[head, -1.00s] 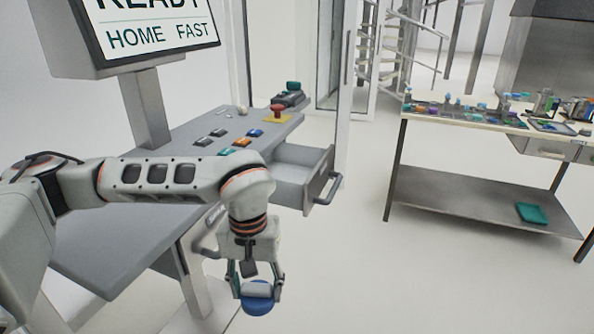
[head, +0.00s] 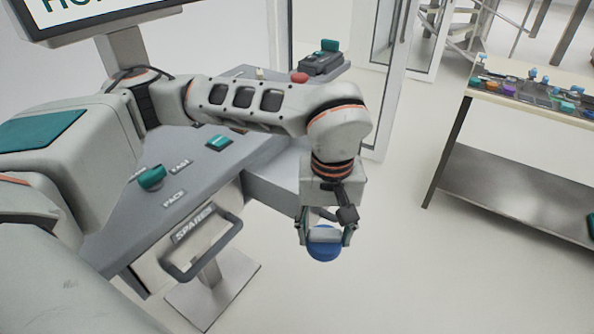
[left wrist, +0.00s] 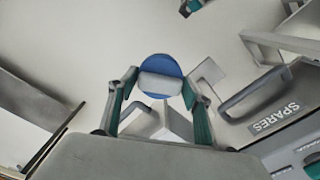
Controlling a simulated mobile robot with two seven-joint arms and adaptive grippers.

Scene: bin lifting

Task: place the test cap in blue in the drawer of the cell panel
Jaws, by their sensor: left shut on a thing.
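My left gripper (head: 325,236) is shut on the blue test cap (head: 323,248), which has a pale grey bar on it. The gripper points down and holds the cap in the air above the floor, in front of the cell panel (head: 120,228). In the left wrist view the cap (left wrist: 160,66) sits between the two fingertips. The open drawer (head: 272,182) juts from the panel's front edge; my left wrist hides most of it, including its inside. A second drawer marked SPARES (head: 196,225) has a dark grey handle. My right gripper is not in view.
The panel top carries a teal knob (head: 151,178), a teal button (head: 218,142) and a red button (head: 299,78). A screen (head: 100,12) stands behind it. A workbench (head: 515,100) with small parts is at the right. Clear floor lies between panel and bench.

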